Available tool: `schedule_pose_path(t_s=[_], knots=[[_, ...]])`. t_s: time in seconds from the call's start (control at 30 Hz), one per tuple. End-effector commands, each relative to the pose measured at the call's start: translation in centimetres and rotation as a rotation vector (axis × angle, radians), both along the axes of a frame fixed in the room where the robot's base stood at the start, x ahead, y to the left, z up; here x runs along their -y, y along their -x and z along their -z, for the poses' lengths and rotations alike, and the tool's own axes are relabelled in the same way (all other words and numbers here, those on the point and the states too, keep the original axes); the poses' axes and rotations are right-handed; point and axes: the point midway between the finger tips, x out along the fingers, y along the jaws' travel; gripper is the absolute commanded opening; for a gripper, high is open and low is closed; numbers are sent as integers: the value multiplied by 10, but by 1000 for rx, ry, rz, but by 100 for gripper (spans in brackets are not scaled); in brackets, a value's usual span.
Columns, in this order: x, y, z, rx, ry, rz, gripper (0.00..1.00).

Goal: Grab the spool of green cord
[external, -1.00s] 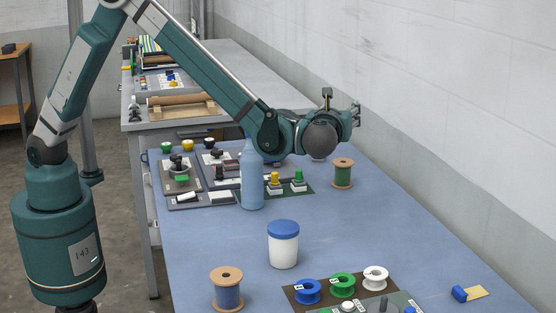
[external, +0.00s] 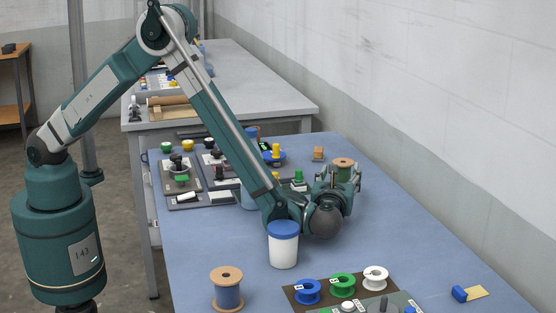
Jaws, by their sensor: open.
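The spool of green cord (external: 343,165) stands upright on the blue table, right of centre, with its tan top flange showing and its lower part hidden behind my gripper. My gripper (external: 341,178) is low over the table on the near side of the spool, its fingers pointing away from the camera. The fingers are open. They overlap the spool in the picture, and I cannot tell whether they are around it or just short of it.
A white cup with a blue lid (external: 284,246) stands close beside my wrist. A spool of blue cord (external: 227,290) stands at the front left. Blue, green (external: 342,285) and white reels sit on a board in front. A small wooden block (external: 319,153) stands behind the gripper.

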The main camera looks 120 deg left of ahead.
Motion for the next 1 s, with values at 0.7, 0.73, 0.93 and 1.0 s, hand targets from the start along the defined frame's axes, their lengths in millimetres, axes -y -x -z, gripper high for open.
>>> schedule_pose_path(t_s=[0.7, 0.73, 0.93, 1.0], knots=[[-23, 7, 1, 0, 0, -1, 48], [-24, 7, 1, 0, 0, 0, 48], [-25, 7, 1, 0, 0, 0, 48], [-25, 7, 1, 0, 0, 0, 48]])
